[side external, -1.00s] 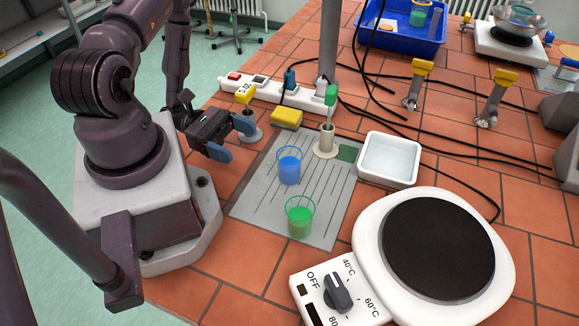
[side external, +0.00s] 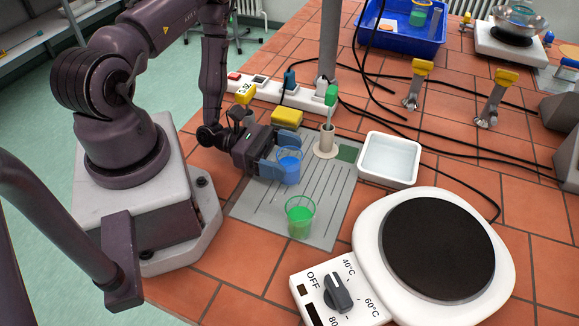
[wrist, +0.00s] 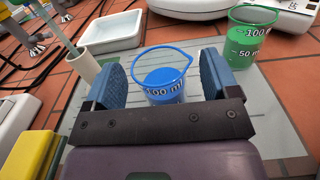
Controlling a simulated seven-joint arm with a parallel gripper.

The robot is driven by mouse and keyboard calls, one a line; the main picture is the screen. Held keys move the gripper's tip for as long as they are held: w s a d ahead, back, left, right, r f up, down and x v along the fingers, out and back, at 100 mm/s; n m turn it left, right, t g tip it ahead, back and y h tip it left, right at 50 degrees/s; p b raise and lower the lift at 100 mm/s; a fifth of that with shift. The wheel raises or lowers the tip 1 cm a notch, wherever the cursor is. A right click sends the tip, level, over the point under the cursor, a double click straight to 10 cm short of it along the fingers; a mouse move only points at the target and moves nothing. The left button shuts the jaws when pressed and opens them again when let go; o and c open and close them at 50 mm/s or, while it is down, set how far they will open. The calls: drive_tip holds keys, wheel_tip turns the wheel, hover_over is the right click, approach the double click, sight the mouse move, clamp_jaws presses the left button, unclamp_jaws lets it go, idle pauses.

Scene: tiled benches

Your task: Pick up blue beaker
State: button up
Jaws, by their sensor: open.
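The blue beaker (side external: 288,168) stands upright on the grey mat (side external: 323,205), holding blue liquid. My gripper (side external: 281,155) is low beside it, reaching in from the left. In the wrist view the blue beaker (wrist: 163,82) sits between my two blue finger pads, with a visible gap on either side. The jaws are open and not closed on it. In the side view the fingers partly cover the beaker's left side.
A green beaker (side external: 299,218) stands nearby on the mat. A holder (side external: 326,143) with a green-topped dropper, a white tray (side external: 390,158), a yellow block (side external: 287,116) and a hotplate (side external: 438,247) surround the area. Black cables cross the tiles behind.

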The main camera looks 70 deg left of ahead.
drive_tip(key=shift+w+d, duration=0.5)
drive_tip(key=shift+w, duration=0.05)
drive_tip(key=c, duration=1.1)
drive_tip(key=shift+o, duration=0.2)
drive_tip(key=shift+r, duration=0.1)
